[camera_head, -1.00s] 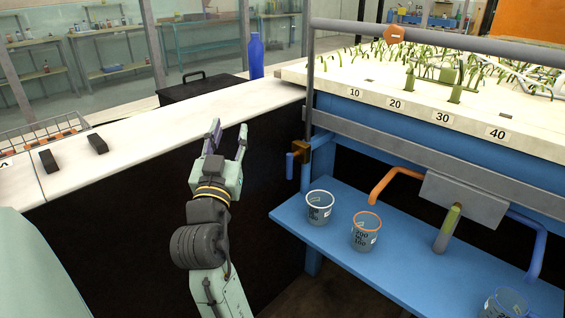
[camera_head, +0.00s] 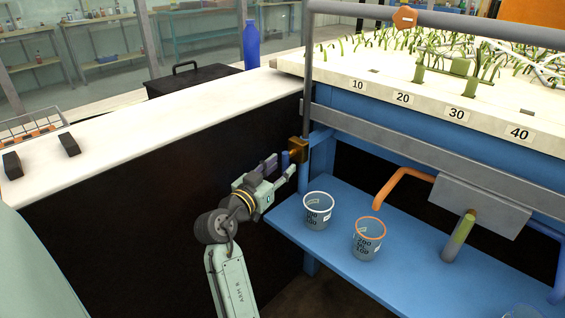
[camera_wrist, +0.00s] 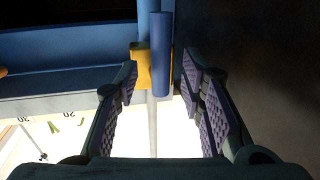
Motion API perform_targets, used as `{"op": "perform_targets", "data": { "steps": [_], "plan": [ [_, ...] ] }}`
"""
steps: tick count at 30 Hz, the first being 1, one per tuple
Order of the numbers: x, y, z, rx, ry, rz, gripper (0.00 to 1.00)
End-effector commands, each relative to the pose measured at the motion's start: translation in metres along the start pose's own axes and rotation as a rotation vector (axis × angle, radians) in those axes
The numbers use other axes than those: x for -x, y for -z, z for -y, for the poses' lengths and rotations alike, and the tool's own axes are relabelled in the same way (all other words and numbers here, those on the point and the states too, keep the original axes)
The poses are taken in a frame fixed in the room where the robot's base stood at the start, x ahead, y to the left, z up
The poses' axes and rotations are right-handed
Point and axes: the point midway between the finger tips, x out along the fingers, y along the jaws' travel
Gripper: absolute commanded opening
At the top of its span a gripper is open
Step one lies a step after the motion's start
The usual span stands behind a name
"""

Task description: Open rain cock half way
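The cock is a brass body (camera_head: 299,150) on the upright at the left end of the blue frame, with a blue lever handle (camera_head: 285,160). In the wrist view the blue handle (camera_wrist: 161,42) hangs in front of the yellow brass body (camera_wrist: 143,66) at the top centre. My gripper (camera_head: 281,166) is open, its fingers pointing at the handle. In the wrist view my gripper's padded fingers (camera_wrist: 160,80) lie on either side of the handle's line, with gaps on both sides. Whether the handle is between the fingertips in depth is hard to tell.
A blue shelf (camera_head: 340,230) below holds a white-rimmed cup (camera_head: 317,212) and an orange-rimmed cup (camera_head: 368,240). An orange pipe (camera_head: 405,175) stands above the shelf. A white-topped counter (camera_head: 160,130) with a dark front lies left. The planted bed (camera_head: 440,95) is at upper right.

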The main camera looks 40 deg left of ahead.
Motion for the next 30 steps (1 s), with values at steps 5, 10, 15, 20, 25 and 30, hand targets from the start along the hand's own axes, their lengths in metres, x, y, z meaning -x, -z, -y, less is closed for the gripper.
{"op": "perform_targets", "data": {
  "steps": [5,10,15,20,25,30],
  "plan": [
    [-0.015,0.001,0.001,-0.002,0.001,0.001,0.36],
    [-0.017,0.000,0.001,-0.002,0.002,0.001,0.36],
    [-0.017,0.000,0.000,-0.001,0.002,0.000,0.34],
    [-0.017,0.000,0.000,-0.001,0.002,0.000,0.24],
    [-0.017,0.000,0.000,-0.001,0.002,0.000,0.12],
    [-0.017,0.000,0.000,-0.001,0.002,0.000,0.01]
  ]
}}
